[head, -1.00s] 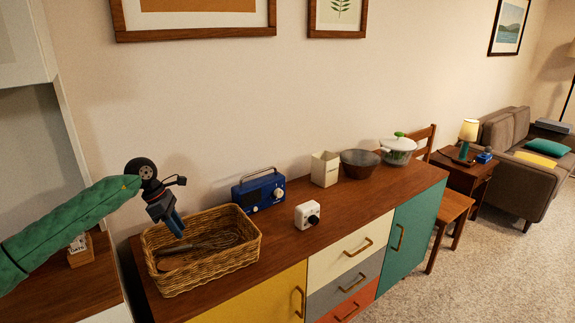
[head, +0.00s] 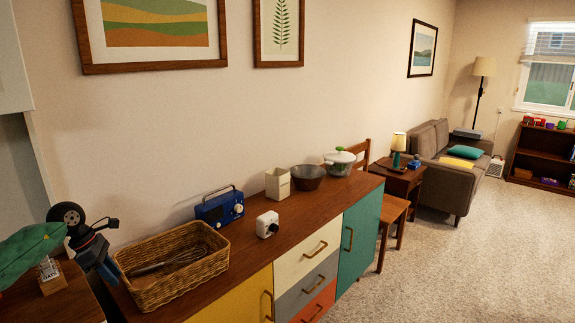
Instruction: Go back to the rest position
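My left gripper (head: 108,273) shows at the lower left in the head view, at the end of the green-sleeved arm. It points down, just left of the wicker basket (head: 205,273) on the sideboard. Its blue fingers are small and seen edge-on, so I cannot tell whether they are apart or together. A whisk and a wooden utensil (head: 147,268) lie in the basket. My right gripper is out of view.
On the sideboard (head: 222,292) stand a blue radio (head: 219,207), a white timer (head: 267,225), a cream box (head: 277,184), a dark bowl (head: 308,178) and a lidded pot (head: 340,164). A chair (head: 394,212) stands beyond its right end. Carpet (head: 455,265) at right is clear.

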